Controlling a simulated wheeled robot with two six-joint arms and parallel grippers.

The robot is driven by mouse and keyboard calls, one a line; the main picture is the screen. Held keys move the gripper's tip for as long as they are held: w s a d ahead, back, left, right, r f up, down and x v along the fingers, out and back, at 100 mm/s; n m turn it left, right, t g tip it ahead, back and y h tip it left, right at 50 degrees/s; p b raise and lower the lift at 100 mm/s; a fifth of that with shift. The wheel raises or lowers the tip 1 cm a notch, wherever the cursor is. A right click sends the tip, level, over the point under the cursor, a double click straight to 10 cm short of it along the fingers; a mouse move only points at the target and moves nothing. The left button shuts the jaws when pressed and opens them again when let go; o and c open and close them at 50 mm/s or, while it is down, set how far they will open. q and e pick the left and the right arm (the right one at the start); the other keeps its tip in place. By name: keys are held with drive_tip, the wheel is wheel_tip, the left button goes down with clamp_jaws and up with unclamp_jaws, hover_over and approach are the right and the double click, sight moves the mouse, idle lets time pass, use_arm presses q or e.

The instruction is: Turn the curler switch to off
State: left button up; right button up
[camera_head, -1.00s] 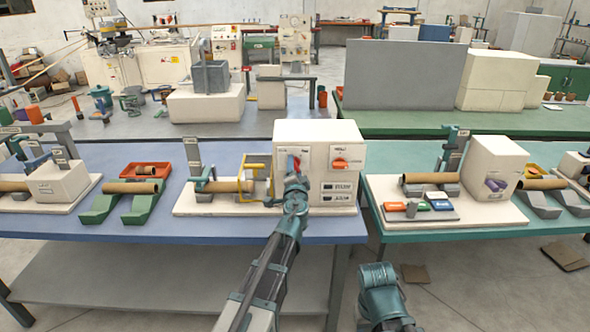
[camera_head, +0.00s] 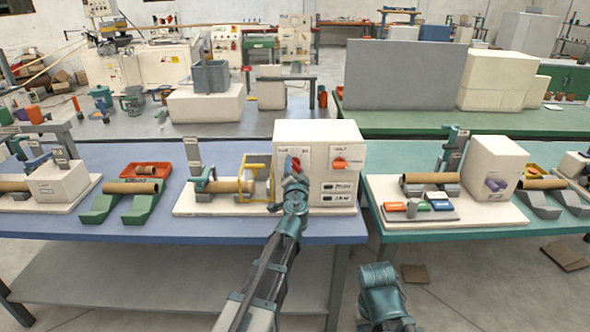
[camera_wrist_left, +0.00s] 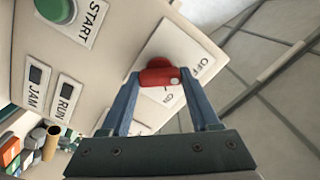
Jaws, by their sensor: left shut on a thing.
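The curler switch has a red knob, seen in the wrist view (camera_wrist_left: 160,76) on a white plate with OFF and ON labels. It also shows in the head view (camera_head: 295,163) on the front of the cream machine box (camera_head: 290,132). My left gripper (camera_head: 292,172) is at this front; its two blue fingers in the wrist view (camera_wrist_left: 161,84) are shut on the red knob from both sides. The fingers and wrist hide part of the knob and plate. My right gripper is out of view; only part of my right arm shows at the bottom.
An orange knob (camera_head: 340,163) sits on the plate to the right. A green START button (camera_wrist_left: 57,8) is on the same front. A yellow guard (camera_head: 256,181) and a cardboard tube (camera_head: 224,186) stand left of the box. A green table (camera_head: 450,233) is to the right.

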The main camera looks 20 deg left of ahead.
use_arm(q)
drive_tip(key=shift+s, duration=0.1)
drive_tip(key=o, duration=1.4)
drive_tip(key=shift+c, duration=0.2)
drive_tip(key=shift+s, duration=0.1)
